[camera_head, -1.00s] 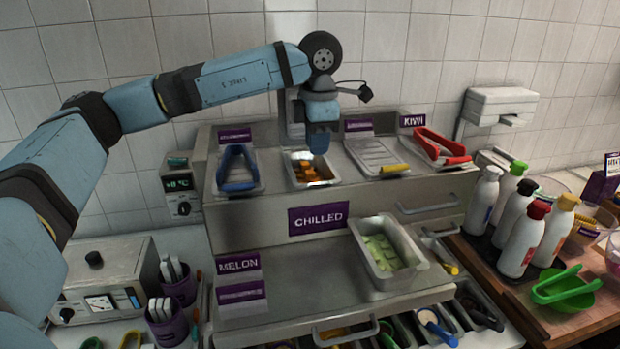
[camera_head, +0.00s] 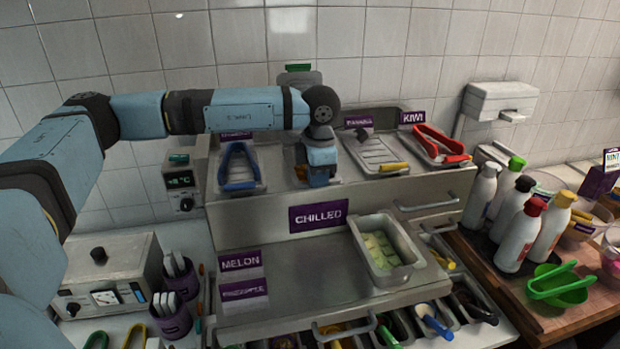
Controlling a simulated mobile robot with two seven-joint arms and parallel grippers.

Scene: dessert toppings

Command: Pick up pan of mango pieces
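The pan of mango pieces (camera_head: 301,172) sits in the upper row of the stepped chilled counter, between the pan with blue tongs and a lidded pan. Only a little orange and part of its rim show; my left arm hides the rest. My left gripper (camera_head: 320,180) points down over the pan's front right part. Its fingers are too small and covered to tell open from shut, or whether they touch the pan. My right gripper is not in view.
Blue tongs (camera_head: 238,168) lie left of the mango pan. A lidded pan with a yellow handle (camera_head: 375,152) and red tongs (camera_head: 441,146) are to the right. A pan of pale green pieces (camera_head: 383,248) stands on the lower step. Bottles (camera_head: 522,236) stand at right.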

